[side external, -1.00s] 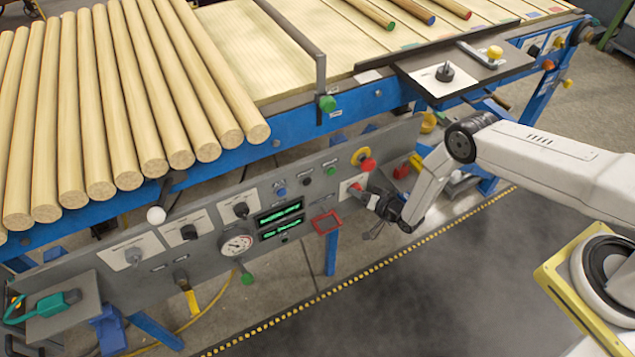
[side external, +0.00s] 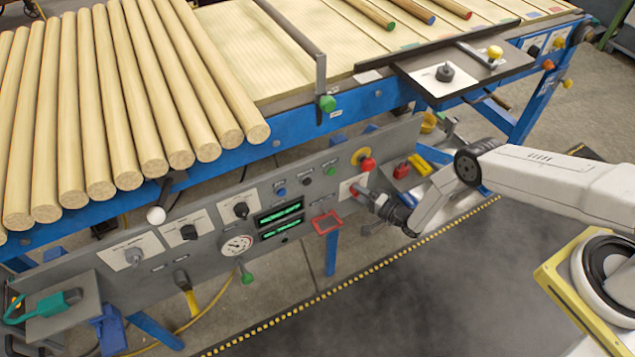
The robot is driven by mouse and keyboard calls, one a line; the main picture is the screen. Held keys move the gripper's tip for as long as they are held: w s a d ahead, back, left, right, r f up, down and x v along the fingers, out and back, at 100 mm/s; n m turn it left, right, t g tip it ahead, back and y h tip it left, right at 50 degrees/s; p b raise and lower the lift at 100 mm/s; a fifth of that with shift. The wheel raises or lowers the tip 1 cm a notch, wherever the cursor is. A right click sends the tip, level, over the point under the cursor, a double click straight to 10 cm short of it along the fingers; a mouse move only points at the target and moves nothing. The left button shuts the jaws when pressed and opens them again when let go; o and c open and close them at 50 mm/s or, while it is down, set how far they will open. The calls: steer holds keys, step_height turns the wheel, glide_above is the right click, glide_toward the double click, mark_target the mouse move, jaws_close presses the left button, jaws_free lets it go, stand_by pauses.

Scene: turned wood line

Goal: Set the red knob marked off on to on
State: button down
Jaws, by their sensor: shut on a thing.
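The red knob (side external: 354,190) sits on a pale plate (side external: 345,186) at the right end of the grey control panel. Only part of the knob shows, and its off and on marks are too small to read. My gripper (side external: 364,196) reaches the knob from the right, with its dark fingers shut on it. The fingers hide the rest of the knob, so I cannot tell which way it points.
A red emergency button (side external: 367,164) on yellow sits just above my gripper. A red-framed square (side external: 326,222) lies just left of it. Black knobs, a round gauge (side external: 236,244) and green displays (side external: 281,220) fill the panel.

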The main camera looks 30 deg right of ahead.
stand_by(0.4)
steer(key=shift+c, duration=0.9)
jaws_free()
steer(key=shift+s, duration=0.15)
steer(key=v, duration=0.7)
steer(key=shift+s, duration=0.2)
steer(key=shift+d, duration=0.15)
